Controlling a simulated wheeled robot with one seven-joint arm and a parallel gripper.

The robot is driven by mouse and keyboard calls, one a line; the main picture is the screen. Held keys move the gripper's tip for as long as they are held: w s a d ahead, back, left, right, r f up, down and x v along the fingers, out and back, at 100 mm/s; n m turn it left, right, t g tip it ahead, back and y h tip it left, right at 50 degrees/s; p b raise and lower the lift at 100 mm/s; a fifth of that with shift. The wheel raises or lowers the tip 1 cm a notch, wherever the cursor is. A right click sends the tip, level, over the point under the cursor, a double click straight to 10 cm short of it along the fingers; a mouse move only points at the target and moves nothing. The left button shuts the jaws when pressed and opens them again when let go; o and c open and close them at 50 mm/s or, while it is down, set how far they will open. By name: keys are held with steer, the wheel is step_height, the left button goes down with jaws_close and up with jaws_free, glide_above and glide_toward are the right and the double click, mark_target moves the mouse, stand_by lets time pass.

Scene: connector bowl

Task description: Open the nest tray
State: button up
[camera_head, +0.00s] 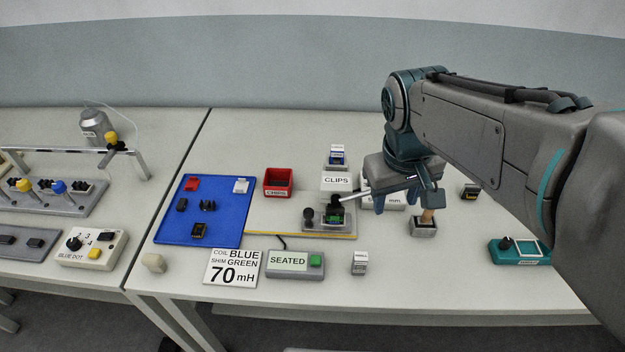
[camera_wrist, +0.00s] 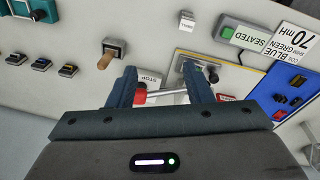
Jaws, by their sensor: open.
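The grey nest fixture (camera_head: 318,224) sits on a yellow-edged plate at mid-table, with a black knob (camera_head: 308,213) at its left and a green-and-black part on it. It also shows in the wrist view (camera_wrist: 188,66), partly hidden by a finger. A metal lever (camera_head: 350,195) runs from the fixture toward my gripper (camera_head: 368,201). In the wrist view my gripper (camera_wrist: 160,88) is open.
A blue tray (camera_head: 222,220) with parts and a red bin (camera_head: 278,182) stand to the left. A SEATED box (camera_head: 295,264) and a sign card (camera_head: 232,267) lie in front. A small block with a wooden peg (camera_head: 424,226) stands just right of my gripper.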

mark_target(308, 210)
steer(key=w+a+n, duration=0.2)
steer(key=w+a, duration=0.1)
steer(key=w+a+f+n+g+h+b, duration=0.1)
steer(key=w+a, duration=0.2)
steer(key=w+a+n+g, duration=0.1)
steer(key=w+a+n, duration=0.1)
steer(key=w+a, duration=0.1)
steer(key=shift+w+a+f+n+h+b, duration=0.3)
steer(key=shift+w+a+f+h+b, duration=0.1)
steer(key=shift+a, duration=0.15)
steer(key=w+a+f+n+g+h+b, duration=0.1)
steer(key=w+a+f+n, duration=0.15)
steer(key=a, duration=0.35)
steer(key=w+a+f+n+h+b, duration=0.1)
steer(key=w+a+f+n, duration=0.15)
steer(key=a, duration=0.25)
steer(key=shift+m, duration=0.3)
steer(key=x, duration=1.4)
steer(key=shift+a+f+p, duration=0.15)
steer(key=shift+a+p, duration=0.15)
steer(key=shift+a, duration=0.05)
steer(key=shift+w, duration=0.1)
jaws_close()
